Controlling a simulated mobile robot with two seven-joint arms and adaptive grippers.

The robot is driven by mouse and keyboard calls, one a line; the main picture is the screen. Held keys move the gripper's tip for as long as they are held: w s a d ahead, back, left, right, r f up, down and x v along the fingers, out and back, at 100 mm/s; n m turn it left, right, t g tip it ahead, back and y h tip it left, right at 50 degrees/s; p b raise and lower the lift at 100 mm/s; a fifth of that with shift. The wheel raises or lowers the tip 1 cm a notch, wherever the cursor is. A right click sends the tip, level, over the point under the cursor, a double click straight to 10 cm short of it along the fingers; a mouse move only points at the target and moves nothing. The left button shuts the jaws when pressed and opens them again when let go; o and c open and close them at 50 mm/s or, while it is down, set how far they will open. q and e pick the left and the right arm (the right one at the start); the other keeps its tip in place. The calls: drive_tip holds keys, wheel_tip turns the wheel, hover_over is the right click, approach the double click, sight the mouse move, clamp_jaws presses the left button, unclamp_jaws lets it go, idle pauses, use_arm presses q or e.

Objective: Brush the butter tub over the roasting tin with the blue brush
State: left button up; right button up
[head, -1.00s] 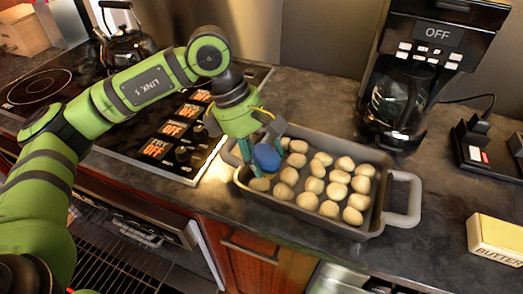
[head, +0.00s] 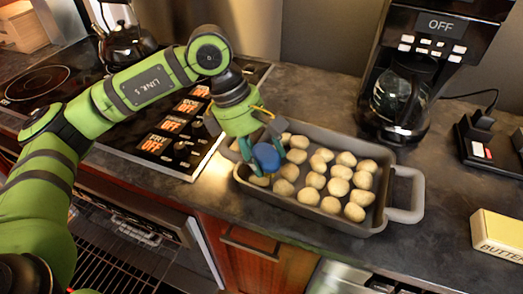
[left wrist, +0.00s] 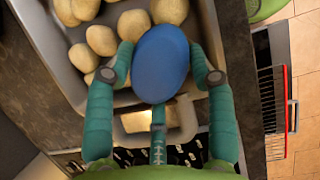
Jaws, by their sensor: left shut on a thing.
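The blue brush (head: 266,156) shows as a blue oval at the left end of the roasting tin (head: 376,222). My left gripper (head: 265,150) is shut on it, with a finger on each side. In the left wrist view the blue oval of the brush (left wrist: 161,64) sits between the two teal fingers and hides what is beneath. The grey roasting tin holds several pale round pieces, and its near rim and right handle are clear. The yellow butter tub (head: 498,236) stands at the right edge, partly cut off and apart from the tin. My right gripper is not seen.
A coffee maker (head: 402,95) stands behind the tin. The stove (head: 155,125) and a black kettle (head: 125,40) are at the left. A dark socket block (head: 484,145) sits at the right. Bare counter lies between the tin and the butter tub.

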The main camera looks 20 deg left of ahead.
sight(278, 158)
use_arm(q)
drive_tip(key=shift+f+b, duration=0.5)
drive_tip(key=shift+f, duration=0.05)
drive_tip(key=shift+r, duration=0.1)
drive_tip(key=shift+s+d+b, duration=0.2)
drive_tip(key=shift+d+b, duration=0.1)
drive_tip(key=shift+d, duration=1.65)
drive_tip(key=shift+s+d+b, duration=0.2)
drive_tip(key=shift+d+b, duration=0.25)
drive_tip(key=shift+d, duration=1)
drive_tip(key=shift+s+d+b, duration=0.15)
drive_tip(key=shift+d+b, duration=0.25)
drive_tip(key=shift+d, duration=1)
drive_tip(key=shift+s+d+b, duration=0.2)
drive_tip(key=shift+d+b, duration=0.25)
drive_tip(key=shift+d, duration=1)
drive_tip(key=shift+s+d+b, duration=0.2)
drive_tip(key=shift+d+b, duration=0.4)
drive_tip(key=shift+d, duration=2.65)
drive_tip(key=shift+w+a+b, duration=0.1)
drive_tip(key=shift+a+b, duration=0.35)
drive_tip(key=shift+a, duration=0.35)
drive_tip(key=shift+w+a+b, duration=0.1)
drive_tip(key=shift+a+b, duration=0.35)
drive_tip(key=shift+a, duration=0.75)
drive_tip(key=shift+a, duration=0.1)
